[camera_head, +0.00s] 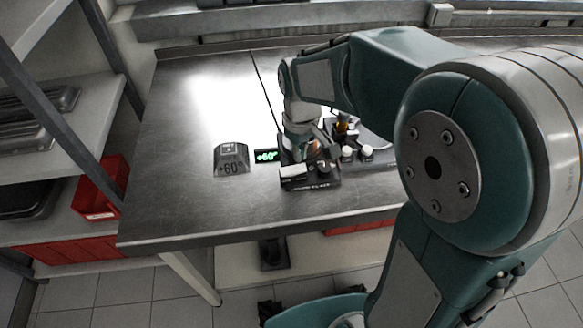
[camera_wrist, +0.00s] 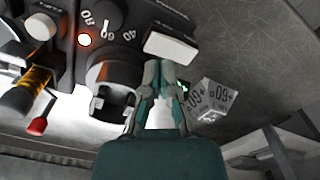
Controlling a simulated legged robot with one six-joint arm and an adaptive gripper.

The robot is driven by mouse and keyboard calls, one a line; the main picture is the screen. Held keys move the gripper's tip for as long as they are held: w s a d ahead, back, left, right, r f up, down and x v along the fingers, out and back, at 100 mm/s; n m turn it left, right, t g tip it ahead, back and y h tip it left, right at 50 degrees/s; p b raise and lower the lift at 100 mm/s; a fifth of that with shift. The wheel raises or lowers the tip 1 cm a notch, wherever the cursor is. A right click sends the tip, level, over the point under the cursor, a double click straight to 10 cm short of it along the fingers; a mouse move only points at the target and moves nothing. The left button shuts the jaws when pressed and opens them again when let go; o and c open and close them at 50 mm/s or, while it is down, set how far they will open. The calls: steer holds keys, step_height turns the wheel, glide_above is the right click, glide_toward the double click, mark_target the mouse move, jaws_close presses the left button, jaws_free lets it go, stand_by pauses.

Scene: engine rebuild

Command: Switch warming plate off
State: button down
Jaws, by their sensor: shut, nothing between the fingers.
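The black warming plate (camera_head: 322,183) stands near the front edge of the bench. In the wrist view its panel (camera_wrist: 150,12) shows a dial (camera_wrist: 104,20) marked 40, 60 and 80, and a glowing orange-white lamp (camera_wrist: 85,40). A white block, perhaps its switch (camera_wrist: 170,47), sits at the panel's edge; it also shows in the head view (camera_head: 293,170). My gripper (camera_wrist: 160,66) is shut and empty, its fingertips right beside the white block. I cannot tell whether they touch it. A dark round part (camera_wrist: 112,75) lies next to my fingers.
A green-lit +60° display (camera_head: 266,156) and a +60° sign (camera_head: 231,158) stand left of the plate. The bench's left part is clear. A red bin (camera_head: 100,190) is on the left shelf.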

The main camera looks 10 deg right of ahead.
mark_target(299, 167)
steer(key=shift+f, duration=1.75)
stand_by(1.1)
steer(key=shift+r, duration=3.55)
steer(key=s+d+r+m+t, duration=0.2)
steer(key=s+d+r+m, duration=0.1)
steer(key=s, duration=0.4)
steer(key=s+d+r+m+t, duration=0.3)
steer(key=s, duration=0.5)
steer(key=shift+s+r+t, duration=0.3)
steer(key=shift+r, duration=0.05)
